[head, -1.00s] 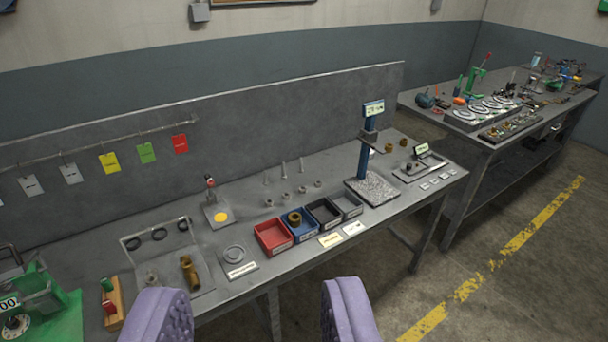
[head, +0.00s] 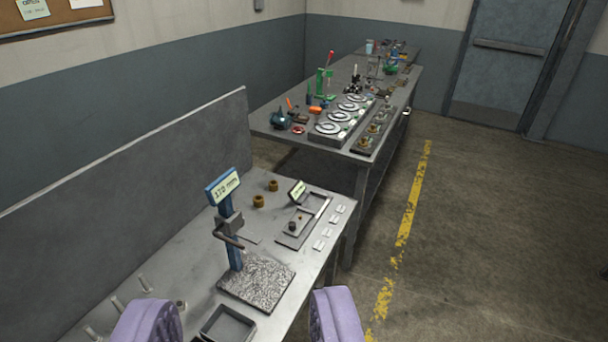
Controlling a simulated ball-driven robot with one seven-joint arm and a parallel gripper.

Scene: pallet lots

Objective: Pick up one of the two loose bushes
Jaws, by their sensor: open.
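Two loose bushes, small brown-gold rings, stand on the grey bench behind the blue height gauge. One bush (head: 258,201) is nearer, just right of the gauge's display. The other bush (head: 273,185) is a little farther back and to the right. They stand apart from each other and upright. My gripper (head: 240,322) shows as two purple padded fingers at the bottom edge, wide apart and empty. It is well short of the bushes, with the gauge between.
The blue gauge (head: 232,225) stands on a speckled granite plate (head: 258,283). A dark tray (head: 228,325) is in front of it. A grey fixture plate (head: 303,220) with a small display lies right of the bushes. Another crowded bench (head: 270,125) stands behind. Open floor is at right.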

